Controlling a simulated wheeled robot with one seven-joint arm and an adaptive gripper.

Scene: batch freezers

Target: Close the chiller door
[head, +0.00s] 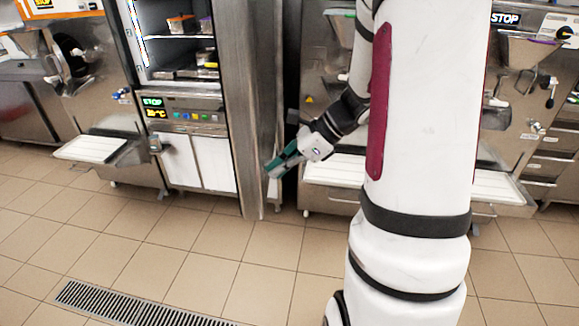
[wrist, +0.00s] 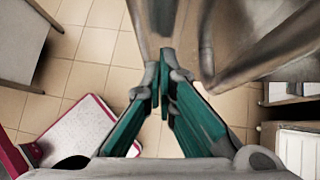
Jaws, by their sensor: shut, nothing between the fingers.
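The chiller (head: 186,146) stands at the upper left of the head view, with lit shelves showing inside. Its steel chiller door (head: 246,95) stands open, swung outward on the right side of the opening. My gripper (head: 271,172) is shut and empty at the right face of the door, near its lower part. In the wrist view the closed green fingers (wrist: 162,78) point at the door (wrist: 178,22), which fills the top middle. Whether the fingertips touch the door cannot be told.
Tubs (head: 182,24) sit on the chiller shelves. A steel machine with a white tray (head: 334,170) stands right of the door, close to my arm. Another machine with a white tray (head: 90,148) stands at left. The tiled floor in front is clear, with a drain grate (head: 130,303).

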